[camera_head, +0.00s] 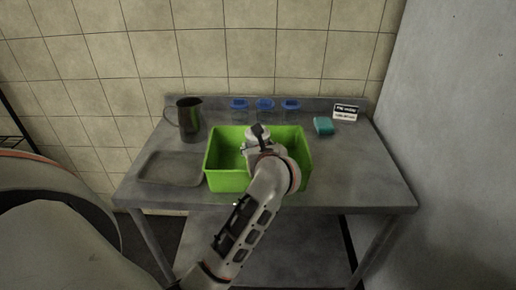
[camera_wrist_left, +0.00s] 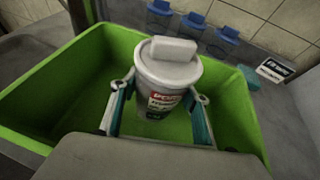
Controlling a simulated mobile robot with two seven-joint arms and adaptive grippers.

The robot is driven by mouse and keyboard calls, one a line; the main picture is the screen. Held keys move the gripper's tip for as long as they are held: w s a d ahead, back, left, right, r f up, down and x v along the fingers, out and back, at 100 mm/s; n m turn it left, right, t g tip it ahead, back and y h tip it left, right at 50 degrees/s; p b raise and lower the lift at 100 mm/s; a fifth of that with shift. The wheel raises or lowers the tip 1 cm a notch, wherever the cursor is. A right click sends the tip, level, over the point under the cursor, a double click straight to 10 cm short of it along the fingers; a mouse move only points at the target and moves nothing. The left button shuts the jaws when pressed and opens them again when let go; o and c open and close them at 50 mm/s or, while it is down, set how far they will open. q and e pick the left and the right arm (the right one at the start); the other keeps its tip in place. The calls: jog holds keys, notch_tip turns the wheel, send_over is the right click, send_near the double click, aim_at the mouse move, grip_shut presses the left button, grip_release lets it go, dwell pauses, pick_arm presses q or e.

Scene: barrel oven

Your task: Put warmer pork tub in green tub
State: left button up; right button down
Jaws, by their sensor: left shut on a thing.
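The green tub (camera_head: 228,181) stands at the front middle of the metal table, and its walls also show in the left wrist view (camera_wrist_left: 62,80). My left gripper (camera_wrist_left: 165,98) is shut on the pork tub (camera_wrist_left: 168,72), a grey-white tub with a lid and a red and black label. One finger is on each side of it. The pork tub is upright, inside the outline of the green tub; I cannot tell if it touches the floor of it. In the head view my left arm and gripper (camera_head: 260,146) cover most of the pork tub. My right gripper is not in view.
A dark metal jug (camera_head: 190,122) and a shallow grey tray (camera_head: 170,170) stand left of the green tub. Several blue-lidded containers (camera_head: 265,108) line the back. A teal block (camera_head: 324,126) and a small sign (camera_head: 346,112) are at back right. The table's right side (camera_head: 360,170) is clear.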

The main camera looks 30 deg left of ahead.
pick_arm(q)
jog(key=shift+f, duration=0.2)
jog(key=shift+f+b, duration=0.35)
jog(key=shift+b, duration=0.2)
jog(key=o, duration=1.5)
jog(key=shift+f, duration=0.15)
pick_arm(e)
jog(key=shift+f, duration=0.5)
pick_arm(q)
jog(key=shift+o, duration=0.2)
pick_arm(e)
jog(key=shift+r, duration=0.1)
